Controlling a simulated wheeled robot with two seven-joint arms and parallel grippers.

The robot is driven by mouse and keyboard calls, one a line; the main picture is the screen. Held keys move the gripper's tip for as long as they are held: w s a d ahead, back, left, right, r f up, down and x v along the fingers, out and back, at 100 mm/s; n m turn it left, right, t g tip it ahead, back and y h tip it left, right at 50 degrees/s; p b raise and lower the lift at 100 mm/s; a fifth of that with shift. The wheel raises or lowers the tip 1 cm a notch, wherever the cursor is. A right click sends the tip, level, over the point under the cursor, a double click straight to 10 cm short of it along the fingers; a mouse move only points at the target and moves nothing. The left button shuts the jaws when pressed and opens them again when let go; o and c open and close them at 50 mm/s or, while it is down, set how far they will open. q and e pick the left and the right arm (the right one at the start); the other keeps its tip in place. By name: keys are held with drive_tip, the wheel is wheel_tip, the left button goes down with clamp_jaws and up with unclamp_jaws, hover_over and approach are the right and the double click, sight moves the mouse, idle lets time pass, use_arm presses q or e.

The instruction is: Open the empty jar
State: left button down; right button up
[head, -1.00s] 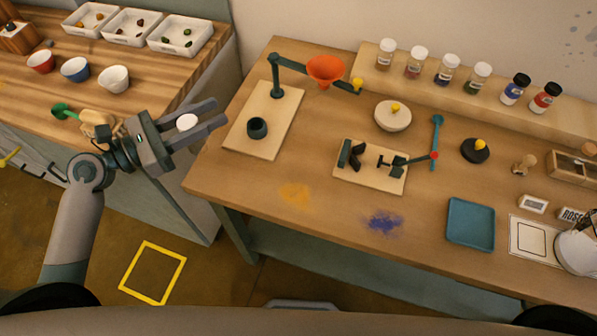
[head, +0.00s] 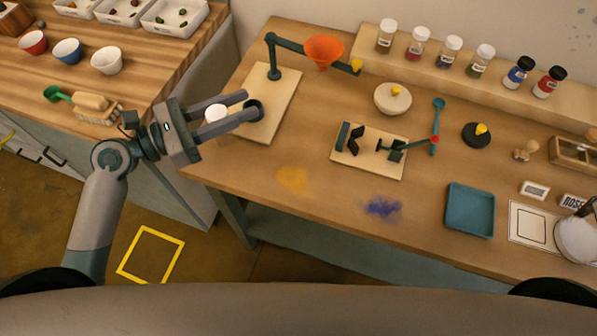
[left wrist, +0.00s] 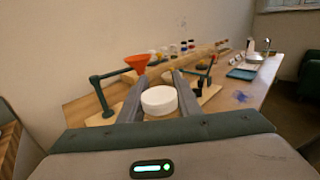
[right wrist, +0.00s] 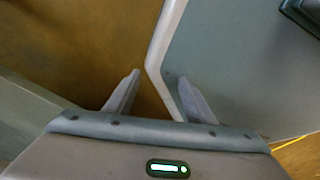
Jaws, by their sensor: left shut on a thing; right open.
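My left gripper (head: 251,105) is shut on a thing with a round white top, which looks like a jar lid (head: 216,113). The white top also shows between the fingers in the left wrist view (left wrist: 159,100). What is below it is mostly hidden, so I cannot tell how much of a jar is there. The fingertips overlap the dark round holder (head: 256,111) on the funnel board in the head view; I cannot tell if they touch. My right gripper (right wrist: 159,78) is open and empty in the right wrist view, away from the tabletop.
Several capped jars, such as a white-lidded one (head: 386,35), line the back shelf. A clamp board (head: 378,165) and a blue tray (head: 470,210) occupy the table. The front left tabletop is fairly clear.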

use_arm(q)
drive_tip(key=s+d+m+g+b, duration=0.1)
drive_tip(key=s+d+g, duration=0.1)
drive_tip(key=s+d, duration=0.2)
drive_tip(key=s+d+r+m+g+h+b, duration=0.1)
drive_tip(key=s+d, duration=0.4)
drive_tip(key=d, duration=0.6)
drive_tip(key=s+d+r+m+g+h+b, duration=0.1)
drive_tip(key=s+d+m+g+b, duration=0.1)
drive_tip(key=d, duration=0.6)
drive_tip(key=s+g, duration=0.1)
drive_tip(key=s, duration=0.1)
drive_tip(key=shift+s+m, duration=0.3)
use_arm(e)
drive_tip(key=w+a+t+y, duration=0.1)
drive_tip(key=w+a+t, duration=0.2)
drive_tip(key=w, duration=0.8)
drive_tip(key=shift+w+a, duration=0.3)
drive_tip(key=shift+a, duration=0.55)
use_arm(q)
drive_tip(key=shift+f, duration=0.1)
